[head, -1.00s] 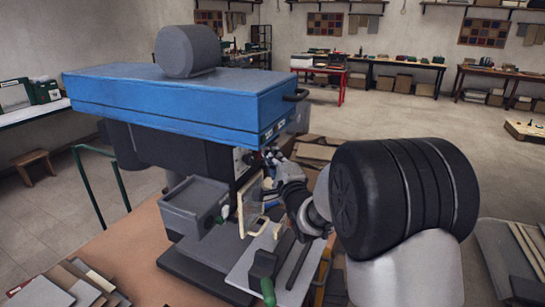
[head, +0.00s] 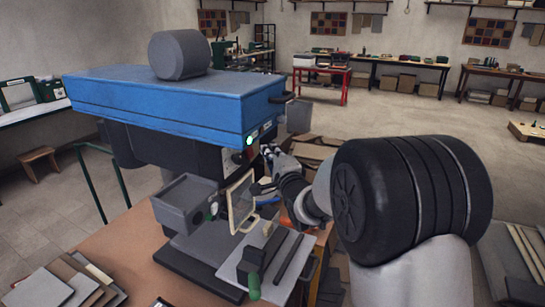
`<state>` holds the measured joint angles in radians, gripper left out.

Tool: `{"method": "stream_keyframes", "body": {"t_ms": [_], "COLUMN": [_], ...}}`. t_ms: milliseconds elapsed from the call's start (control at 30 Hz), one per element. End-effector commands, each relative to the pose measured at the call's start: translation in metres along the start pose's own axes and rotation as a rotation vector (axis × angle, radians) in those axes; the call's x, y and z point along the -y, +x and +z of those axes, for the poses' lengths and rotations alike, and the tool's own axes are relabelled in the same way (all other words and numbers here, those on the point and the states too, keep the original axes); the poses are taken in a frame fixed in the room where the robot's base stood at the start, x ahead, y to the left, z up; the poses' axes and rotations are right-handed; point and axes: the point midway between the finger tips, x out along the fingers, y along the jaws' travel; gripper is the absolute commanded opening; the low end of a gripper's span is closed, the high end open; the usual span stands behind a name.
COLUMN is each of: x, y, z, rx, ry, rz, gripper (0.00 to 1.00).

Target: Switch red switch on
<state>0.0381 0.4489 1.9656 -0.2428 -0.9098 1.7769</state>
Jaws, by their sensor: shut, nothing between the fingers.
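The machine (head: 170,105) has a blue top housing with a grey cylinder on it. A small round lamp (head: 249,141) glows green on its near right side. My gripper (head: 268,152) is shut and empty, right at the front face of the machine just below and right of the lamp. I cannot make out the red switch; the gripper and wrist may cover it. Whether the fingertips touch the panel is not clear.
A clear guard (head: 241,203) in a pale frame and a grey box (head: 186,204) stick out below the housing. A metal plate with a green-handled part (head: 254,286) lies below my wrist. Flat boards (head: 62,284) lie at the lower left. Open floor lies behind.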

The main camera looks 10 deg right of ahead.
Motion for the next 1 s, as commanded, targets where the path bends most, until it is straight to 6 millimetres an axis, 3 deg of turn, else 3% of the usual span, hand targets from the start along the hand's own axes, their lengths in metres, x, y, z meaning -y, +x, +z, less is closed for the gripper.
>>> {"method": "stream_keyframes", "body": {"t_ms": [200, 433, 600, 1000], "x": [0.011, 0.018, 0.019, 0.02], "y": [-0.047, -0.085, -0.097, -0.099], "z": [0.001, 0.001, 0.002, 0.001], "rx": [0.0, -0.001, 0.0, -0.004], "ry": [0.0, 0.0, 0.0, -0.013], "rz": [-0.001, 0.0, -0.001, 0.006], "gripper": [0.0, 0.0, 0.0, 0.0]}}
